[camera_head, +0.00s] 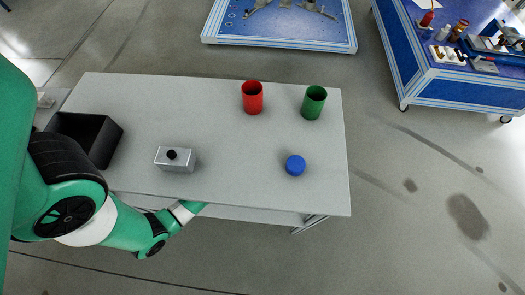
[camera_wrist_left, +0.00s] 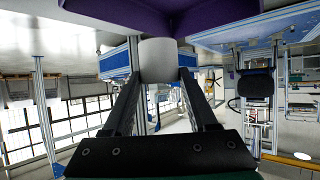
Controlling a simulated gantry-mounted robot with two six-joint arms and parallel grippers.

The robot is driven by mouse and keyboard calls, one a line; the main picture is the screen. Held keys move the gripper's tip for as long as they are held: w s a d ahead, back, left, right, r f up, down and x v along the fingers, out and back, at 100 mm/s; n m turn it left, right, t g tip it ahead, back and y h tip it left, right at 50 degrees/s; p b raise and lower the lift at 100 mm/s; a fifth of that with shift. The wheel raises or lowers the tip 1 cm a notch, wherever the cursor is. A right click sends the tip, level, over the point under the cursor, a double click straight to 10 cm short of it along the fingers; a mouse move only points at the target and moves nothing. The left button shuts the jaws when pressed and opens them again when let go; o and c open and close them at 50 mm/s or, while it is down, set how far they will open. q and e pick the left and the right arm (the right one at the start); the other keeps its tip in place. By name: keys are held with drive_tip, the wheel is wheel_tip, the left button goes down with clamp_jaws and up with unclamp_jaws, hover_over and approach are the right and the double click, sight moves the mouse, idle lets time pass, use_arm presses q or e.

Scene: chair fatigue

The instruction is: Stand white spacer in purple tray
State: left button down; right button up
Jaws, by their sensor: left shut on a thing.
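In the left wrist view my left gripper (camera_wrist_left: 160,82) is shut on the white spacer (camera_wrist_left: 158,60), a short pale cylinder held between the two fingertips. The purple tray (camera_wrist_left: 205,18) shows at the top of that view, its purple surfaces just past the spacer. I cannot tell whether the spacer touches the tray. In the head view my left arm reaches along the table's front edge; its gripper, the spacer and the purple tray are not visible there. My right gripper is in neither view.
The grey table (camera_head: 230,150) holds a black bin (camera_head: 104,145), a metal block with a black knob (camera_head: 178,160), a red cup (camera_head: 253,98), a green cup (camera_head: 314,103) and a blue round piece (camera_head: 295,165). Blue workbenches stand beyond, on open floor.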

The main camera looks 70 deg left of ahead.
use_arm(q)
drive_tip(key=shift+f+b, duration=2.7)
drive_tip(key=shift+f, duration=1.45)
drive_tip(key=shift+c, duration=1)
unclamp_jaws()
drive_tip(key=shift+r, duration=0.1)
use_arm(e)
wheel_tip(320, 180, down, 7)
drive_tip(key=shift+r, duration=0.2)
use_arm(q)
drive_tip(key=shift+r, duration=0.15)
drive_tip(key=shift+s+d+r+p, duration=0.1)
drive_tip(key=shift+s+r+p, duration=0.15)
drive_tip(key=shift+p, duration=0.2)
drive_tip(key=p+v, duration=0.1)
drive_tip(key=v, duration=0.9)
drive_tip(key=shift+s+f, duration=0.1)
drive_tip(key=shift+s, duration=0.2)
drive_tip(key=shift+s+d+r, duration=0.25)
drive_tip(key=shift+r, duration=0.05)
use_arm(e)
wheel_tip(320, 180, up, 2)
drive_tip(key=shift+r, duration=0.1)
